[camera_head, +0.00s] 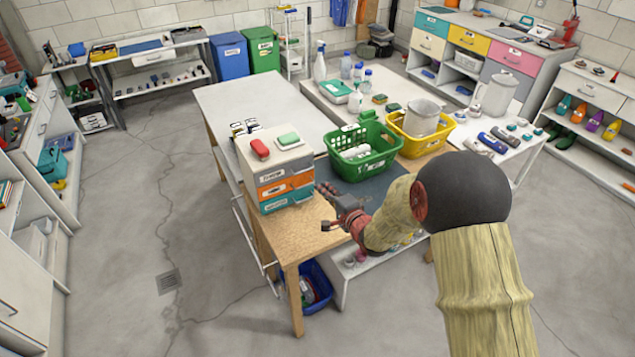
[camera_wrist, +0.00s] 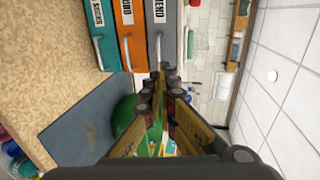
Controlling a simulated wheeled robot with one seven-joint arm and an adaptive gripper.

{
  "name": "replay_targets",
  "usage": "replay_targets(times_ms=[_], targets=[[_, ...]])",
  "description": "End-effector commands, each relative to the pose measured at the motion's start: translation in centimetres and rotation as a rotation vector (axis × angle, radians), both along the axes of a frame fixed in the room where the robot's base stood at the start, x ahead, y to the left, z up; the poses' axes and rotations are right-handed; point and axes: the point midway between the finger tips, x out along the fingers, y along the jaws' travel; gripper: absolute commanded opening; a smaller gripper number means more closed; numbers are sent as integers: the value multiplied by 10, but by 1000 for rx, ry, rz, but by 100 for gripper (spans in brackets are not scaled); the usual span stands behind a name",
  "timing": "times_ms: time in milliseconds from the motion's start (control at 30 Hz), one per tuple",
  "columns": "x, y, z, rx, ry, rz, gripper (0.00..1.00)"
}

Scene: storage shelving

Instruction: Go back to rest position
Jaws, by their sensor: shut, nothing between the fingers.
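My gripper (camera_head: 335,207) is above the wooden table (camera_head: 290,238), just right of the small drawer unit. In the wrist view my gripper (camera_wrist: 160,85) points forward, its fingers together with nothing between them. The drawer unit (camera_head: 275,187) has labelled grey, orange and teal drawers, all of which look shut; its drawer fronts also show in the wrist view (camera_wrist: 132,35). I cannot tell whether the fingers touch it. The green basket (camera_head: 362,165) stands beyond my gripper; in the wrist view the fingers partly hide it (camera_wrist: 128,112).
A red item (camera_head: 259,148) and a green item (camera_head: 288,139) lie on the drawer unit. A yellow basket (camera_head: 418,145) with a pale container stands right of the green one. A dark mat (camera_wrist: 85,125) lies on the table. The floor at left (camera_head: 140,240) is clear.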

Motion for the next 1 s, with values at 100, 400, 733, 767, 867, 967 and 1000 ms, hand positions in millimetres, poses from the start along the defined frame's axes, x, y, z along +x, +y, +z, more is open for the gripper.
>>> replay_targets(times_ms=[100, 400, 733, 767, 867, 967, 1000], targets=[[-11, -8, 4, 0, 0, -2, 0], [-19, -12, 5, -5, -3, 1, 0], [-44, -49, -80, -504, 78, 71, 0], [-53, -57, -93, -575, 107, 89, 0], [-81, -85, -113, -797, 191, 163, 0], [-113, -116, -108, -989, 270, 254, 0], [-128, -128, -102, -1055, 300, 295, 0]])
